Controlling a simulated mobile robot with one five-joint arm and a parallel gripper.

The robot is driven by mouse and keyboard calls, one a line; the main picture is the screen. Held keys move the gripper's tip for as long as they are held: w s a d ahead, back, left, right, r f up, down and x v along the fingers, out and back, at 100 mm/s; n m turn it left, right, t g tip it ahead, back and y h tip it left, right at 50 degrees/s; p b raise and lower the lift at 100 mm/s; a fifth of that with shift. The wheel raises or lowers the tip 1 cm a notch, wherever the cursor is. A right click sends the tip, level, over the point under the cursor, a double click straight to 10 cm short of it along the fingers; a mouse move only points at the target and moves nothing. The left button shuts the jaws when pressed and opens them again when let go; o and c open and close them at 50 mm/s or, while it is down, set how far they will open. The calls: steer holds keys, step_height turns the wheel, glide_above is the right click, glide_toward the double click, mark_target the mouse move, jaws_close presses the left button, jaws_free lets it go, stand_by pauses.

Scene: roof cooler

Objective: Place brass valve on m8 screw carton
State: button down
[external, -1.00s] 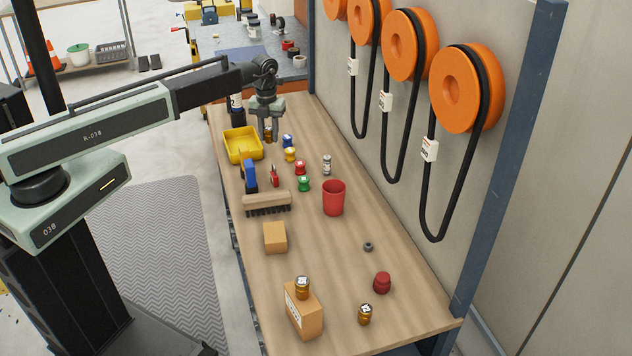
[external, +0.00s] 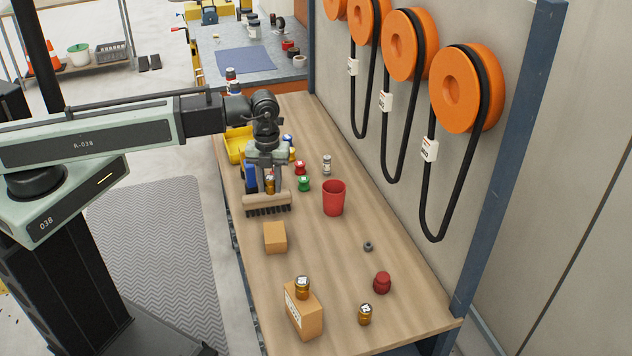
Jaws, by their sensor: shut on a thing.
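My gripper (external: 270,189) is shut on a small brass valve (external: 270,184), held above the bench near the broom head. Another brass-coloured piece (external: 302,287) stands on top of the labelled carton (external: 306,319) at the near end of the bench. A third brass-coloured piece (external: 365,314) stands on the bench to its right. A plain small carton (external: 275,238) sits nearer the camera than my gripper. The label lettering is too small to read, so I cannot tell which carton is the M8 screw one.
A broom head (external: 267,204) lies just below my gripper. A red cup (external: 333,198), green piece (external: 304,184), yellow bin (external: 236,143), grey nut (external: 368,246) and dark red piece (external: 382,282) stand on the bench (external: 330,265). Cable reels hang along the right wall.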

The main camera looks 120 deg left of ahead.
steer(key=m, duration=0.1)
glide_above(275, 231)
step_height(275, 231, down, 8)
steer(key=b, duration=0.8)
steer(key=shift+r, duration=0.1)
steer(key=c, duration=1.1)
jaws_free()
steer(key=shift+r, duration=0.1)
step_height(275, 231, up, 12)
steer(key=p, duration=1.2)
steer(key=shift+r, duration=0.2)
steer(key=w+d+n, duration=0.1)
steer(key=d+n, duration=0.4)
steer(key=d, duration=0.6)
steer(key=w+d+n, duration=0.1)
steer(key=d+n, duration=0.3)
steer(key=d, duration=0.7)
steer(key=w+d+n, duration=0.1)
steer(key=d+n, duration=0.4)
steer(key=d, duration=0.7)
steer(key=shift+w+n, duration=0.3)
steer(key=shift+w, duration=0.05)
